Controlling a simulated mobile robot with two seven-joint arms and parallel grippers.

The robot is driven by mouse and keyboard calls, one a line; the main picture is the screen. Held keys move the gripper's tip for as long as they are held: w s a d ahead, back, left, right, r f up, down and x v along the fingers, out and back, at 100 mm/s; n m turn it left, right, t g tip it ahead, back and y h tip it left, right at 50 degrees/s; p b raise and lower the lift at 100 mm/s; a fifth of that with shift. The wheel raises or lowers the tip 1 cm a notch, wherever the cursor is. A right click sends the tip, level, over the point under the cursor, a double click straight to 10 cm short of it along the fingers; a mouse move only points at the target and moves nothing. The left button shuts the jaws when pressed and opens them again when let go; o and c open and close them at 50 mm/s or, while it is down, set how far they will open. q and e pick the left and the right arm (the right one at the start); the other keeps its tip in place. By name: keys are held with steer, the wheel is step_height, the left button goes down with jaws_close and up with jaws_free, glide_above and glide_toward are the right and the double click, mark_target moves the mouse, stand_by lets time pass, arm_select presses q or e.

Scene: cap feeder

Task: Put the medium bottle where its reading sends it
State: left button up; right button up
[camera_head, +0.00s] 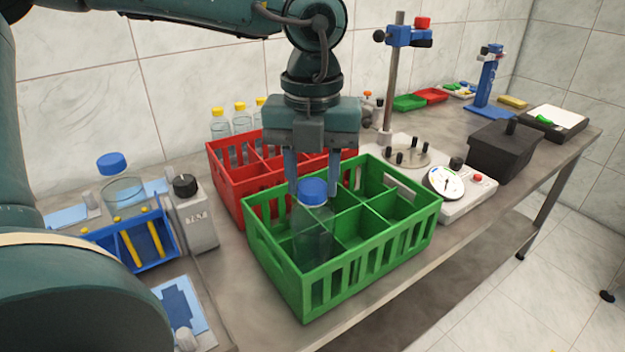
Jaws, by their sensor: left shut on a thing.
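My left gripper (312,184) points straight down over the green crate (370,243). It is shut on a clear bottle with a blue cap (313,191), with one finger on each side near the cap. The bottle is upright, in or just above the near left compartment of the green crate. I cannot tell whether its base touches the crate floor. A dial gauge (446,182) stands right of the crate; its reading is too small to tell. My right gripper is not in view.
A red divided crate (233,180) stands behind the green one. At left are another blue-capped bottle (122,190), a blue rack (150,240) and a grey device with a knob (190,212). A black box (503,150) is at right.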

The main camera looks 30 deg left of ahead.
arm_select(q)
steer(key=shift+f, duration=0.4)
steer(key=o, duration=0.4)
steer(key=shift+f, duration=0.15)
steer(key=o, duration=0.5)
